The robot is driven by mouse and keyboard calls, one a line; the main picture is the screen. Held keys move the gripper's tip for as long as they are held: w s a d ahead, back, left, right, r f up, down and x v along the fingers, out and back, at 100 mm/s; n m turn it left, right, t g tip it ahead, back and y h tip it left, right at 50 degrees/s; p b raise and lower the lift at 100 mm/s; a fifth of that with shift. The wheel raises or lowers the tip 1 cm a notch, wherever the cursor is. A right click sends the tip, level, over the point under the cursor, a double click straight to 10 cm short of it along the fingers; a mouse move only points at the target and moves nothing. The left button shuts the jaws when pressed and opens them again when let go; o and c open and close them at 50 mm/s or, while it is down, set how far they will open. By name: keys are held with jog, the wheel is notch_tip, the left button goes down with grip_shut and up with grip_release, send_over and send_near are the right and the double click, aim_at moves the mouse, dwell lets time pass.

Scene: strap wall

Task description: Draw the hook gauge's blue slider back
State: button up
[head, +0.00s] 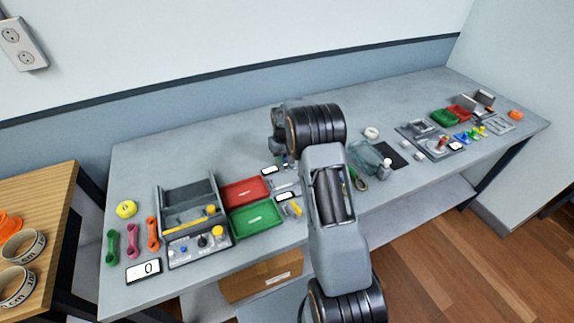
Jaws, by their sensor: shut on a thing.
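My gripper (284,158) shows only in part below my wrist, over the middle of the bench. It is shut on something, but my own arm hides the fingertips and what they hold. Small grey devices with white displays lie just below it: one display (270,170) is to its lower left, another (285,196) is lower down. The hook gauge seems to be among these, but I cannot tell which one it is. I cannot make out its blue slider.
A red tray (244,181) and a green tray (257,207) lie left of my arm. Further left are a grey organizer (187,198) and a control box (201,251). Small parts and fixtures (431,139) crowd the right end. The bench's back strip (220,135) is clear.

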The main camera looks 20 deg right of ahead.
jog(key=shift+w+r, duration=0.1)
jog(key=shift+w, duration=0.2)
dwell(0.4)
jog(key=o, duration=0.6)
jog(key=shift+c, duration=0.2)
jog(key=shift+r+p, duration=1.7)
jog(key=shift+r, duration=1.2)
jog(key=shift+r, duration=0.15)
jog(key=shift+c, duration=1.2)
jog(key=shift+r+p, duration=0.3)
jog(key=shift+c, duration=0.8)
jog(key=shift+r+p, duration=1.55)
jog(key=shift+r, duration=1)
jog(key=shift+c, duration=1.2)
